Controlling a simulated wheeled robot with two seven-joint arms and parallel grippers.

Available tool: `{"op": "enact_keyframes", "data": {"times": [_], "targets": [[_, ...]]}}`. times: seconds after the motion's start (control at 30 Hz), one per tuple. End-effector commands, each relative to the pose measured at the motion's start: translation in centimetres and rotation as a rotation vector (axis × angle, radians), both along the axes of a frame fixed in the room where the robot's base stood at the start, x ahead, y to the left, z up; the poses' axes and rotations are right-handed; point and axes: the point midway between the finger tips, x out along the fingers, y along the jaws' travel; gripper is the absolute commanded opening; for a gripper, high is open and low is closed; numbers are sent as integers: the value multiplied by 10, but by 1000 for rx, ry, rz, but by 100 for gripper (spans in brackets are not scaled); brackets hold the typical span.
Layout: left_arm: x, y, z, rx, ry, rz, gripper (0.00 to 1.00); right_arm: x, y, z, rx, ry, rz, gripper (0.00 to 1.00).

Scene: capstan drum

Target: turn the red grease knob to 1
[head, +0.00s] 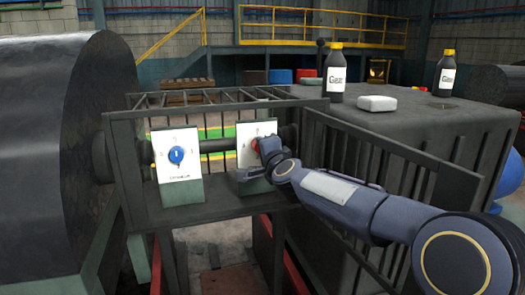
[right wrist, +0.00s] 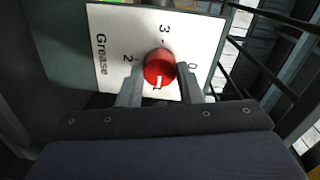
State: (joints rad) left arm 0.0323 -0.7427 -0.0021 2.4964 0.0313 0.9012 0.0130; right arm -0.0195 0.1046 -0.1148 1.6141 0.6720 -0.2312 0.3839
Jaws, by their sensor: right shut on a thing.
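The red grease knob (right wrist: 159,66) is on a white panel (right wrist: 108,40) marked "Grease". In the right wrist view 3 is above the knob, 2 to its left and 0 to its right. My right gripper (right wrist: 161,78) is shut on the knob, one finger on each side. In the head view the right gripper (head: 263,150) covers much of the panel (head: 245,140) and knob. My left gripper is not in view.
A second white panel (head: 190,135) with a blue knob (head: 176,155) stands left of it. A large dark drum (head: 70,150) is at far left. Dark railings (head: 345,150) run beside my right arm. Two bottles, one here (head: 335,75), and a white block (head: 377,103) stand on the grey cabinet.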

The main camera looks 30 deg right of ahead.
Motion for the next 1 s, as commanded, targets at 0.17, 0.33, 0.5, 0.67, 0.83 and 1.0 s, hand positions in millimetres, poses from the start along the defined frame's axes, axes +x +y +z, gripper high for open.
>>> {"op": "enact_keyframes", "data": {"times": [0.17,0.33,0.5,0.67,0.83,1.0], "targets": [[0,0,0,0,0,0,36,0,0,-1,0,2,1,10],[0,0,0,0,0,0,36,0,0,-1,-1,2,0,46],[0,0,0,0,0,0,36,0,0,-1,-2,1,0,54],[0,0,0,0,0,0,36,0,0,0,-2,1,0,54],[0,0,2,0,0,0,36,-15,3,2,-1,0,1,54],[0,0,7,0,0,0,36,-44,11,4,-1,-1,1,54]]}}
